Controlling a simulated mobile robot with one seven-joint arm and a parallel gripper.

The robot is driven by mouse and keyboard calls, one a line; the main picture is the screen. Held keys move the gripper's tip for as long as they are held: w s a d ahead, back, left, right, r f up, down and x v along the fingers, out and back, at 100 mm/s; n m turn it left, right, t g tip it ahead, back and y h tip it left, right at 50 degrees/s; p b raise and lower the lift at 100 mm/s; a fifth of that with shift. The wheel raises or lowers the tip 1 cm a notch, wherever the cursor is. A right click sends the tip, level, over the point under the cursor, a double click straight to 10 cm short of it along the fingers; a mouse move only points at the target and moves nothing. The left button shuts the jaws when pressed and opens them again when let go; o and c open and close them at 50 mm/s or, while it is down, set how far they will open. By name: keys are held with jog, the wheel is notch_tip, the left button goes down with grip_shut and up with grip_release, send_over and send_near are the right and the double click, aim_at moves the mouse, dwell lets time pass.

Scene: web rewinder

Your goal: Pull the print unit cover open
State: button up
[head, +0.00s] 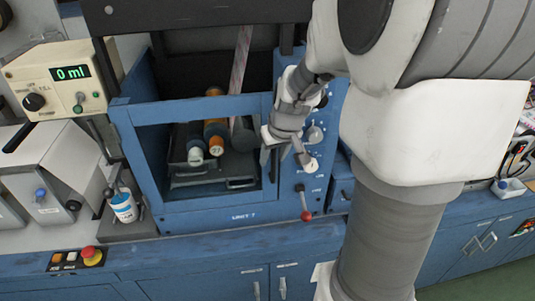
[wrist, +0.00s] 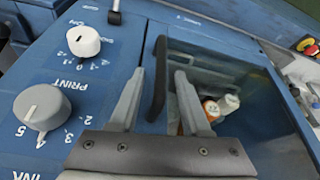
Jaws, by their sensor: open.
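The print unit cover (head: 135,158) is a blue frame around a window on the front of the unit, and it looks shut. Rollers and a dark tray show behind the window. In the wrist view the cover (wrist: 236,62) fills the right half. Its dark upright handle (wrist: 157,80) stands near its edge beside the control panel. My gripper (head: 287,146) is at the right edge of the cover in the head view. In the wrist view my gripper (wrist: 160,76) is open, with the handle between its two fingertips in the picture. I cannot tell whether either finger touches it.
A control panel with a grey knob (wrist: 42,107) and a white knob (wrist: 84,41) lies beside the handle. A red-tipped lever (head: 305,205) is below my gripper. A meter box (head: 62,78) and a blue-white can (head: 123,207) stand left of the cover.

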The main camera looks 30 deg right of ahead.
grip_shut()
dwell(1.5)
